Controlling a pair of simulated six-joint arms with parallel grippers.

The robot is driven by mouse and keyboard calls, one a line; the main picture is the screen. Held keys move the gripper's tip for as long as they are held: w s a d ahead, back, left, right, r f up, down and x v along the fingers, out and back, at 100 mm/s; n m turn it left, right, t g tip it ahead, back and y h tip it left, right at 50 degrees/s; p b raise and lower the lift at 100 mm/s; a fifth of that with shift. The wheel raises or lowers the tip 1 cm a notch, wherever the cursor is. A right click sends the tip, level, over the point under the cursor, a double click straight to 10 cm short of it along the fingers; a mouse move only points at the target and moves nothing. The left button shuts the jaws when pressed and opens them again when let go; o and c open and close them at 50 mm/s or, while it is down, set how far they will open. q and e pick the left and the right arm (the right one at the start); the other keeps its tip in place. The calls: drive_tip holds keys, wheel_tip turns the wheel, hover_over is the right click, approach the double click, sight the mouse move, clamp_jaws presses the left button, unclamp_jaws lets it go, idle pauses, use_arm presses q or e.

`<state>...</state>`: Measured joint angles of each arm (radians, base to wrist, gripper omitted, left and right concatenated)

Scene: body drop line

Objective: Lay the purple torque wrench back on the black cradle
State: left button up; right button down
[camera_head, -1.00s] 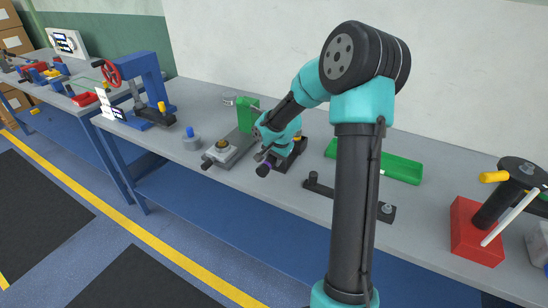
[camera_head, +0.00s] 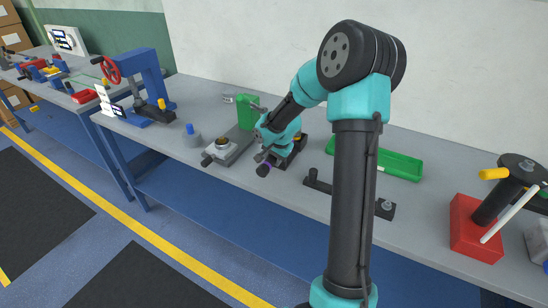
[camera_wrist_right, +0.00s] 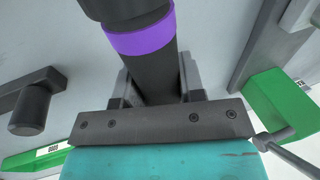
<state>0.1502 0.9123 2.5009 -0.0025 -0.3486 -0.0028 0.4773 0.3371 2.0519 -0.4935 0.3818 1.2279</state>
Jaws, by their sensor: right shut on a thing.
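The torque wrench (camera_head: 264,168) shows its black handle end with a purple band at the front of my right gripper (camera_head: 273,154), low over the grey bench. In the right wrist view the purple band (camera_wrist_right: 140,38) and the black shaft (camera_wrist_right: 153,75) lie between the two grey fingers, which are shut on it. The far end of the wrench is hidden. A dark block (camera_head: 288,158) sits at the gripper; I cannot tell whether it is the black cradle or part of my gripper. My left gripper is out of view.
A grey slide fixture with a green block (camera_head: 247,112) stands close left of the gripper. Right are a black bar with a post (camera_head: 318,184), partly behind my arm, a green tray (camera_head: 400,165) and a red block (camera_head: 473,232). A blue press (camera_head: 150,75) stands farther left.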

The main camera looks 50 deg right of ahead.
drive_tip(key=shift+f, duration=0.25)
drive_tip(key=c, duration=0.6)
unclamp_jaws()
drive_tip(key=shift+c, duration=0.2)
drive_tip(key=shift+r, duration=3)
